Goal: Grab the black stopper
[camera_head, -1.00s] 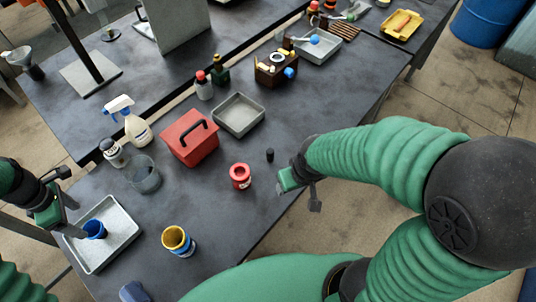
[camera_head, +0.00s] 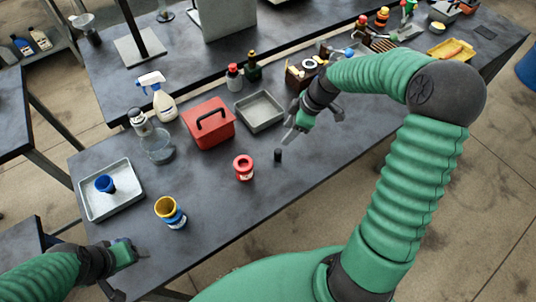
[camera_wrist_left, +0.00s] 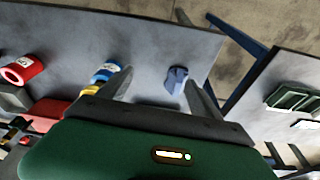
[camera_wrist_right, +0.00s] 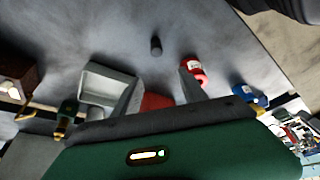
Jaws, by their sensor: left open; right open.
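The black stopper (camera_head: 278,155) is a small dark cylinder standing on the dark grey table, just right of the red container (camera_head: 244,168). It also shows in the right wrist view (camera_wrist_right: 156,46), beyond the fingertips and roughly centred between them. My right gripper (camera_head: 312,130) is open and empty, behind and right of the stopper, apart from it. My left gripper (camera_head: 138,252) is at the table's front left edge, far from the stopper. Its fingers are spread in the left wrist view (camera_wrist_left: 157,78), with a blue-grey object (camera_wrist_left: 176,80) beyond them, apparently not held.
A grey tray (camera_head: 86,203) with a blue cup (camera_head: 105,184) stands at left. A yellow-and-blue container (camera_head: 170,212) is near the front. A red box (camera_head: 208,130), an empty grey tray (camera_head: 260,124) and a spray bottle (camera_head: 163,104) stand behind. Table around the stopper is clear.

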